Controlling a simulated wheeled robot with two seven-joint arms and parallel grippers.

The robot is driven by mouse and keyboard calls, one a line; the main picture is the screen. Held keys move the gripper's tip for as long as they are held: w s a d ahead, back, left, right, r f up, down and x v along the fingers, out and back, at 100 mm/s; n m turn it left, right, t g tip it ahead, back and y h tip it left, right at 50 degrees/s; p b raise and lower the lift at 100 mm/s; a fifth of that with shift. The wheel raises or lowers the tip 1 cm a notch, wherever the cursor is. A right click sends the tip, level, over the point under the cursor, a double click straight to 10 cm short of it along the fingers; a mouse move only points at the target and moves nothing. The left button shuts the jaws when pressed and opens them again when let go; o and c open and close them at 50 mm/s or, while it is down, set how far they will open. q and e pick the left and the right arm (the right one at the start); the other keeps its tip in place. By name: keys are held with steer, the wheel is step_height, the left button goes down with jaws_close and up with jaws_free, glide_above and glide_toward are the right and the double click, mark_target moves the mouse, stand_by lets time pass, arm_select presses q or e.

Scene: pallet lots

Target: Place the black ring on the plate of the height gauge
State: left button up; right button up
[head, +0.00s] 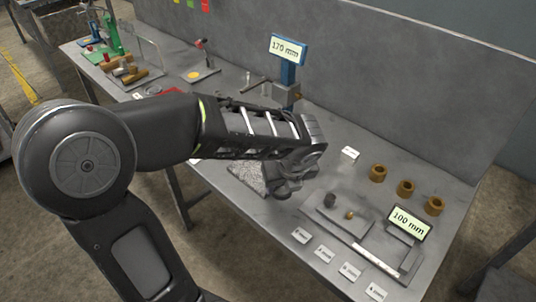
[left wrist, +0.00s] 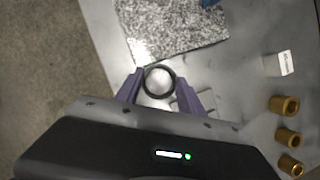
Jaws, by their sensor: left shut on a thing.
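My left gripper (head: 292,178) is shut on the black ring (left wrist: 146,84), which shows between the two purple fingers (left wrist: 160,83) in the left wrist view. The speckled granite plate (head: 246,176) lies partly behind my gripper. In the left wrist view the plate (left wrist: 178,32) is just beyond the ring, whose far rim is close to the plate's near edge in the picture. The height gauge (head: 288,74) has a blue post and a display reading 170 mm; its lower part is partly hidden by my arm.
Three brass-coloured rings (head: 405,188) stand on the table (head: 335,150) at the right. A second display (head: 408,222) reads 100 mm, near a grey plate (head: 328,219) with small parts. White label cards (head: 324,254) line the front edge. A wall panel (head: 400,85) closes the back.

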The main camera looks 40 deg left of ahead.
arm_select(q)
steer(key=w+a, duration=0.1)
steer(key=a, duration=0.1)
steer(key=w+a, duration=0.2)
steer(key=w+a+p, duration=0.1)
steer(key=w+a, duration=0.1)
steer(key=a, duration=0.1)
steer(key=shift+w, duration=0.1)
steer(key=shift+w+a, duration=0.2)
steer(key=shift+a, duration=0.1)
steer(key=w+a, duration=0.1)
steer(key=w+a+f, duration=0.1)
steer(key=shift+a, duration=0.3)
steer(key=shift+f, duration=0.25)
steer(key=shift+s+f, duration=0.1)
steer(key=shift+f, duration=0.05)
steer(key=o, duration=1.3)
